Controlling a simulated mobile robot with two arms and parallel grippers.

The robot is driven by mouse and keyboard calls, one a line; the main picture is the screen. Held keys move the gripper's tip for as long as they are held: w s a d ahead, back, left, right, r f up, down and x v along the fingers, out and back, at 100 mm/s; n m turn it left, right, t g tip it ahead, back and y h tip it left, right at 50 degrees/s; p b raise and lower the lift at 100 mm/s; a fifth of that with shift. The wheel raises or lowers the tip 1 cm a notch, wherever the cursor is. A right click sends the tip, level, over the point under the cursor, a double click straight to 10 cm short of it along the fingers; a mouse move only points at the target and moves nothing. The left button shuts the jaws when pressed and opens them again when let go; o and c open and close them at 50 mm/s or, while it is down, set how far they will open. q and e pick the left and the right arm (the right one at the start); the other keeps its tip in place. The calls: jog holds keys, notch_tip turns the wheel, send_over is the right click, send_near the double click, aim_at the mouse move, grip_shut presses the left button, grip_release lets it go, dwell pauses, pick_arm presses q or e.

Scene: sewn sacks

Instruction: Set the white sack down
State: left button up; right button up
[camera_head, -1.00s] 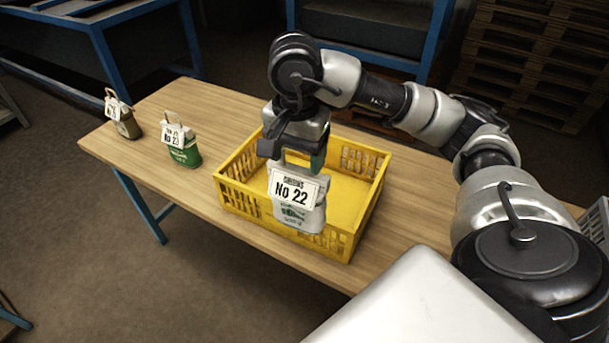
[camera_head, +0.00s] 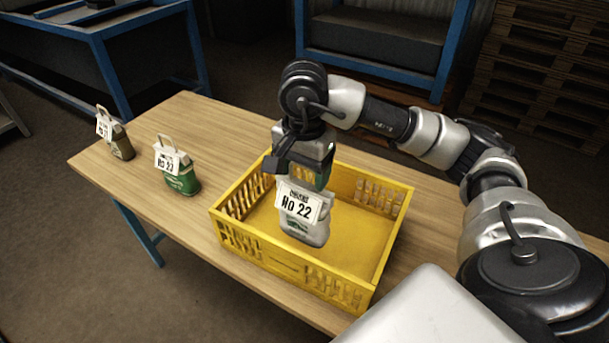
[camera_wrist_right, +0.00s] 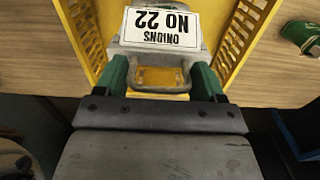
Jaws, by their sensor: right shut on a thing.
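The white sack (camera_head: 304,226) with a "No 22" label is inside the yellow crate (camera_head: 372,252), toward its left and back side. My right gripper (camera_head: 308,172) is above it and shut on its handle. In the right wrist view the sack's handle (camera_wrist_right: 160,86) spans between the green fingertips, and the label (camera_wrist_right: 161,27) faces up, reading "ONIONS No 22". Whether the sack's bottom touches the crate floor I cannot tell. My left gripper is not in view.
A green sack (camera_head: 184,180) and a brown sack (camera_head: 122,146), both labelled, stand on the wooden table (camera_head: 150,190) left of the crate. The crate's right part is empty. Blue-framed benches and stacked pallets (camera_head: 545,70) stand behind.

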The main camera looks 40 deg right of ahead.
jog(key=w+d+f+p, duration=0.4)
jog(key=w+f, duration=0.6)
jog(key=shift+f, duration=0.15)
jog(key=shift+f, duration=0.15)
jog(key=o, duration=1.7)
jog(key=shift+s, duration=0.1)
jog(key=shift+c, duration=0.2)
